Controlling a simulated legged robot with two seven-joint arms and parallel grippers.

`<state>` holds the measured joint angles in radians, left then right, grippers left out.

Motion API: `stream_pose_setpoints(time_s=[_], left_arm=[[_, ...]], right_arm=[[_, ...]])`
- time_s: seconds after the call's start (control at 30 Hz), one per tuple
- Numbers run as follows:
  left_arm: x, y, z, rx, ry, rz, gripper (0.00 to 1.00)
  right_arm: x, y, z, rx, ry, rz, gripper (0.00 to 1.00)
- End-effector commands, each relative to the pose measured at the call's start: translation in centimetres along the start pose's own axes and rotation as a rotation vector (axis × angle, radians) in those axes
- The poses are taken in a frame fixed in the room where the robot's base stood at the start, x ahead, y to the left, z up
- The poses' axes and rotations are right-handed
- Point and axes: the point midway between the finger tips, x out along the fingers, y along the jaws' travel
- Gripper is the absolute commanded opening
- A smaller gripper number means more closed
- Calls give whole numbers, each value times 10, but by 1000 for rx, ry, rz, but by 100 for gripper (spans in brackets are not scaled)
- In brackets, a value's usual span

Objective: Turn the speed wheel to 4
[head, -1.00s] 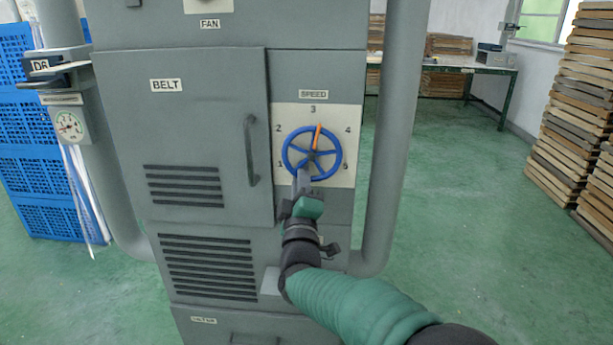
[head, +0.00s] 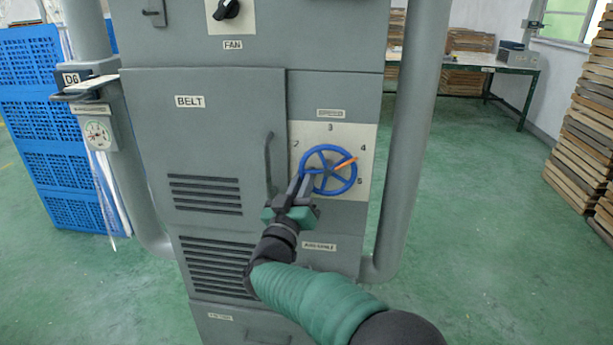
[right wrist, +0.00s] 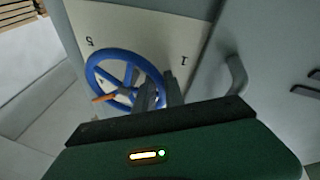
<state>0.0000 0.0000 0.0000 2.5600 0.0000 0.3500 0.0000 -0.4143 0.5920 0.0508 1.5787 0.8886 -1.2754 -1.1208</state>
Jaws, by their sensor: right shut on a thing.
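The blue speed wheel (head: 328,171) sits on a pale dial plate (head: 367,135) on the grey machine, numbered around its edge. Its orange pointer (head: 345,163) points right and slightly up, close to the 4. My right gripper (head: 305,182) is shut on the wheel at the left part of its rim. In the right wrist view, the wheel (right wrist: 128,88) shows with the fingers (right wrist: 160,95) at its edge and the orange pointer (right wrist: 104,98) on the opposite side; the 5 and 1 appear upside down. The 1 is hidden in the head view. My left gripper is out of view.
The BELT door (head: 225,130) with its upright handle (head: 270,165) is just left of the wheel. A grey pipe (head: 410,130) stands to the right. A black FAN knob (head: 226,10) is above.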

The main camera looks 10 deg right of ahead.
Motion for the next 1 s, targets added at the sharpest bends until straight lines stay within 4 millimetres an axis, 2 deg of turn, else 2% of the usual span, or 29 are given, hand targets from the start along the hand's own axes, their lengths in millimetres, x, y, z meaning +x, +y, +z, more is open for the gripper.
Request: stream_pose_setpoints(time_s=[0.57, 0.6, 0.73, 1.0], left_arm=[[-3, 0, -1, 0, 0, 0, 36], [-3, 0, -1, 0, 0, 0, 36], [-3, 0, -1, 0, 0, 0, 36], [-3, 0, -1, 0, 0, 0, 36]], right_arm=[[-1, -3, 0, 34, -13, 0, 0], [-1, -3, 0, 34, -13, 0, 16], [-1, -2, -1, 34, -12, 2, 33], [0, 0, -2, 34, -9, 6, 34]])
